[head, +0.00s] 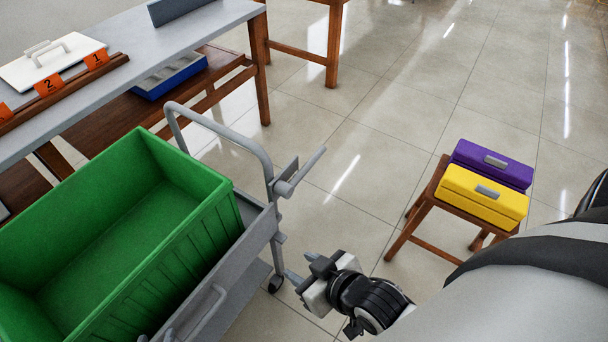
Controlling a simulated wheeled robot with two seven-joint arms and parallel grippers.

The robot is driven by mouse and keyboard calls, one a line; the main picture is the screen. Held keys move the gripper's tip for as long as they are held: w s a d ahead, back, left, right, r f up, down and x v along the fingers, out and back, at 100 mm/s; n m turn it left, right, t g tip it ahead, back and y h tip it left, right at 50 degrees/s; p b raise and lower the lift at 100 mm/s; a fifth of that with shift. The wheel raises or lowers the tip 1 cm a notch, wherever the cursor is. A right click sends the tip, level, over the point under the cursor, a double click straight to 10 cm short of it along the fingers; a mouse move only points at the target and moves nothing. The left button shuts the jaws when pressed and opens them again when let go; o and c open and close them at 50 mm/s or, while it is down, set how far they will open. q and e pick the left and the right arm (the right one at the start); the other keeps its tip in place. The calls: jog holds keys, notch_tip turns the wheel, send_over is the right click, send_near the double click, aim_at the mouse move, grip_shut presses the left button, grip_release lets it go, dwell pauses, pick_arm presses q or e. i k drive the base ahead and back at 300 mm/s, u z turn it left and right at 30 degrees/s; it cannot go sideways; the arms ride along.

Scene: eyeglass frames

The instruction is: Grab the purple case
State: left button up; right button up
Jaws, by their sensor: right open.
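The purple case (492,164) lies on a small wooden stool (424,213) at the right of the head view. It has a grey handle plate on its front. A yellow case (484,196) sits on the same stool, directly in front of it, and hides part of its front. My right gripper (302,274) is open and empty beside the grey cart, well to the left of the stool and apart from both cases.
A green bin (205,232) sits on the grey cart (262,226) at the left. Behind it is a grey-topped table (142,57) with a white case (52,62) and numbered orange tags. A blue tray (170,77) lies on the lower shelf. The tiled floor between cart and stool is clear.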

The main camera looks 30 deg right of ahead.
aim_at(515, 176)
jog(key=z, duration=2.25)
jog(key=k, duration=1.55)
jog(key=z, duration=0.85)
jog(key=i, duration=6.1)
jog(key=u, duration=1.1)
